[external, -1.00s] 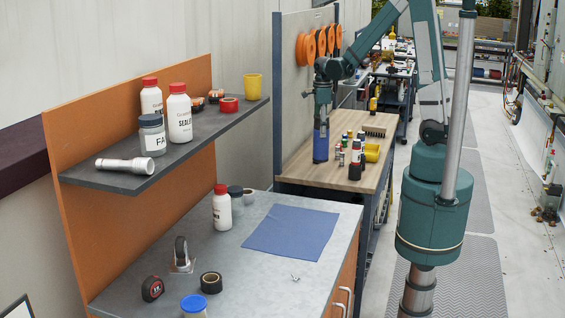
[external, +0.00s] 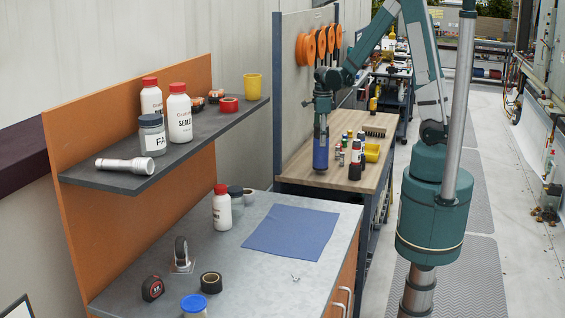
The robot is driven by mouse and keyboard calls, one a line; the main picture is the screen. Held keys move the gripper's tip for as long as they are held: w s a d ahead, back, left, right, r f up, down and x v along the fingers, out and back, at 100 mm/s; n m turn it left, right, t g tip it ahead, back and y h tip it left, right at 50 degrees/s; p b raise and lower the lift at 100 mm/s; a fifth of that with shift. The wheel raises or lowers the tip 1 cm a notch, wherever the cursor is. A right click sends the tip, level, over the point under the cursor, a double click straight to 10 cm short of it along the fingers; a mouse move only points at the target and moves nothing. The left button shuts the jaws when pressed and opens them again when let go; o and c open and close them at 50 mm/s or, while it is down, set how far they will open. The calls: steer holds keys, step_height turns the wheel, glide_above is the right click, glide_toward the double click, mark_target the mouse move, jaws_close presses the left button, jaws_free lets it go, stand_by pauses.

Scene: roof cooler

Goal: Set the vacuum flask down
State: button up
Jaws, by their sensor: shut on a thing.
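The vacuum flask (external: 320,155) is a blue cylinder, held upright over the near left part of the wooden bench top (external: 343,178). My gripper (external: 321,130) is above it and shut on its upper part. The fingers are small in this view and the exact grip is hard to see. The flask's bottom is at or just above the wood; I cannot tell whether it touches.
Several bottles and tubes (external: 356,155) and a yellow cup (external: 372,152) stand close to the right of the flask. The grey workbench in front holds a blue cloth (external: 292,232) and a white bottle (external: 222,208).

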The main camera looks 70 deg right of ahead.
steer(key=shift+f, duration=1.15)
steer(key=o, duration=1.4)
steer(key=shift+c, duration=0.2)
steer(key=shift+r, duration=0.2)
steer(key=shift+r, duration=6)
